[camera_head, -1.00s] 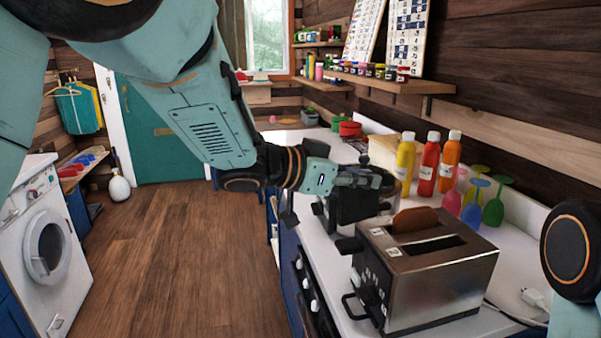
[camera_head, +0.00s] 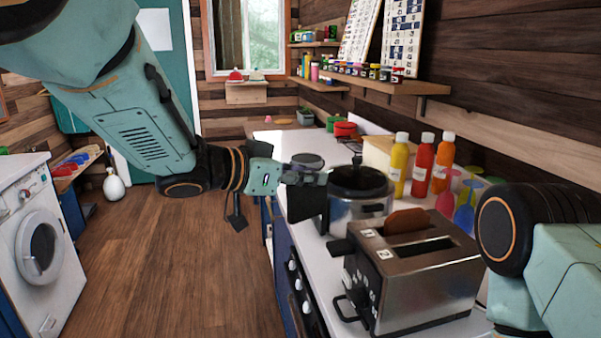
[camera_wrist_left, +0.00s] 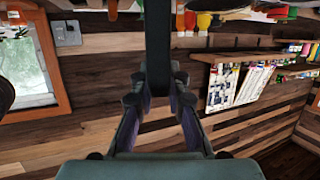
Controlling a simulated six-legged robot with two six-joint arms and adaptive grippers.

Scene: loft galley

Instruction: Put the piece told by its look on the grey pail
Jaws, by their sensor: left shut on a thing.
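My left gripper (camera_head: 305,178) is shut on a dark, flat-sided piece (camera_head: 302,205), which hangs below the fingers in the head view. In the left wrist view the gripper (camera_wrist_left: 160,95) has its two fingers against a black bar-like part of the piece (camera_wrist_left: 158,40). The gripper is above the near left edge of the counter, left of a lidded pot. A dark grey disc (camera_head: 308,160) shows just above the fingers; I cannot tell whether it belongs to the held piece. I cannot identify a grey pail for certain. My right gripper is out of view.
A steel toaster (camera_head: 420,275) and the lidded pot (camera_head: 362,200) stand on the white counter (camera_head: 290,140). Several bottles (camera_head: 420,165) and coloured goblets (camera_head: 465,205) are behind. A red pot (camera_head: 345,129) is farther back. Open floor (camera_head: 170,270) lies left.

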